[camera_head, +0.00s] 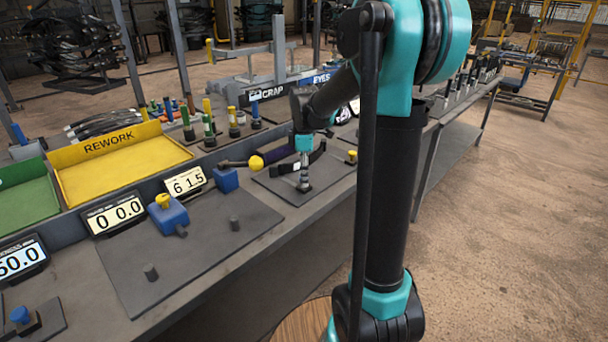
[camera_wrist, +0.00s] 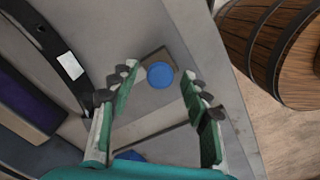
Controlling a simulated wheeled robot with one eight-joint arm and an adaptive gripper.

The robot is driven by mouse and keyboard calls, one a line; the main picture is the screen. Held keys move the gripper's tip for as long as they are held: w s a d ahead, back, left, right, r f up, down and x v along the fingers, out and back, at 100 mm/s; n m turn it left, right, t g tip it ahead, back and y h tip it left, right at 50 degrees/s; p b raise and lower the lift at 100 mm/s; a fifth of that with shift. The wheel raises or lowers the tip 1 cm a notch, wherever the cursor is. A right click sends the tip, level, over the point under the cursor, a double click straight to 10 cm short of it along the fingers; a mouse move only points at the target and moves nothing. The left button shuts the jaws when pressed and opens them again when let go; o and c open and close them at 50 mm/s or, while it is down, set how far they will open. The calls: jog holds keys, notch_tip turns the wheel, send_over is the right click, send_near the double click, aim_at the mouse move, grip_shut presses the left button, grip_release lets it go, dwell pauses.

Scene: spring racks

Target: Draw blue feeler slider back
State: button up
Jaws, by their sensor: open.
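In the wrist view, a round blue knob (camera_wrist: 160,75) sits on a small grey-brown block on the grey bench. My gripper (camera_wrist: 160,92) is open, with its two green-padded fingers apart on either side of the knob in the picture. Nothing is held between them, and the height gap is hard to judge. In the head view, my gripper (camera_head: 304,180) is low over a dark plate (camera_head: 270,181). A blue knob on a block (camera_head: 20,315) shows at lower left; I cannot tell whether it is the same one.
A black curved strip (camera_wrist: 45,40) and a purple piece (camera_wrist: 22,100) lie left in the wrist view. A wooden barrel (camera_wrist: 268,50) stands beyond the bench edge. Blue block (camera_head: 168,217), yellow tray (camera_head: 120,165) and displays (camera_head: 117,213) line the bench.

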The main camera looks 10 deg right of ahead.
aim_at(308, 188)
grip_shut()
dwell(0.3)
jog(key=shift+s+d, duration=0.55)
jog(key=shift+s, duration=0.15)
grip_release()
notch_tip(308, 188, up, 12)
dwell(0.5)
